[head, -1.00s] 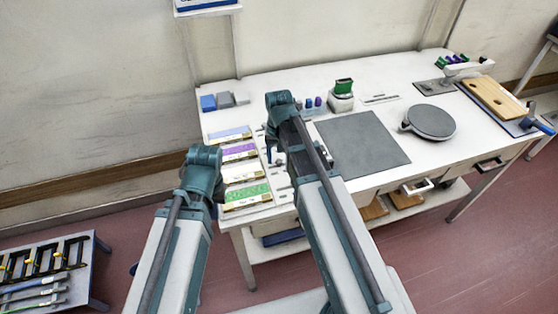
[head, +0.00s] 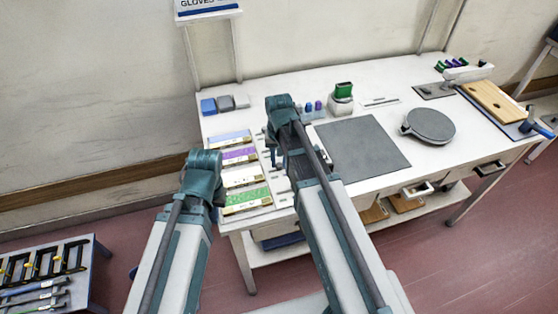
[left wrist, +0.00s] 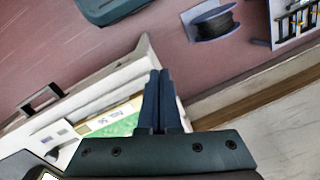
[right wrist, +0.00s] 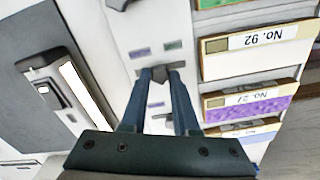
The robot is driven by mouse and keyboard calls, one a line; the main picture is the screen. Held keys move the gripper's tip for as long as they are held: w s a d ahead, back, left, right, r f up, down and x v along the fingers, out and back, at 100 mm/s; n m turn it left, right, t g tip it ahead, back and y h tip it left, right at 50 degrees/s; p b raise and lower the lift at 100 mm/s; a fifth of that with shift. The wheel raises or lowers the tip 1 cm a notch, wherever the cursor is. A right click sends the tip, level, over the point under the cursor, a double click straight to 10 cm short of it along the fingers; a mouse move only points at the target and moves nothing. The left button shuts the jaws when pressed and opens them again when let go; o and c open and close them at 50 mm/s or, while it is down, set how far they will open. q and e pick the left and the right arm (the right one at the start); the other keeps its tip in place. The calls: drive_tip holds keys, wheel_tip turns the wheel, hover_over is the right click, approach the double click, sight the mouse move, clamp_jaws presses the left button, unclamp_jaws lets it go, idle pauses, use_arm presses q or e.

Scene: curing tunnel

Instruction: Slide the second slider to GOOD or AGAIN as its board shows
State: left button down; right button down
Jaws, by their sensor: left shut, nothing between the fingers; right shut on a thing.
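Four sample boards lie in a column at the bench's left end: blue (head: 229,137), purple (head: 239,156), white (head: 241,176) and green (head: 245,199). In the right wrist view, the white board (right wrist: 258,55) reads No. 92 and the purple board (right wrist: 250,106) No. 27, both upside down. My right gripper (right wrist: 160,74) is shut on a dark slider knob (right wrist: 176,66) on the pale slider panel (right wrist: 133,35) beside the boards. Small purple and green labels sit by it, unreadable. My left gripper (left wrist: 160,75) is shut and empty, above the front corner near the green board (left wrist: 122,124).
A dark mat (head: 362,147), a round grey disc (head: 429,125) and a green-topped device (head: 342,97) stand to the right on the bench. Blue and grey blocks (head: 224,103) sit at the back left. A tool rack (head: 45,270) stands on the left.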

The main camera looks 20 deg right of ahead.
sight(271, 171)
idle(0.8)
drive_tip(key=a, duration=0.2)
drive_tip(key=shift+a, duration=0.35)
drive_tip(key=shift+d, duration=0.1)
drive_tip(key=c, duration=1.1)
unclamp_jaws()
drive_tip(key=o, duration=0.4)
drive_tip(key=shift+o, duration=0.2)
drive_tip(key=shift+r, duration=0.1)
wheel_tip(271, 171, up, 14)
drive_tip(key=p, duration=1.3)
drive_tip(key=shift+p, duration=0.4)
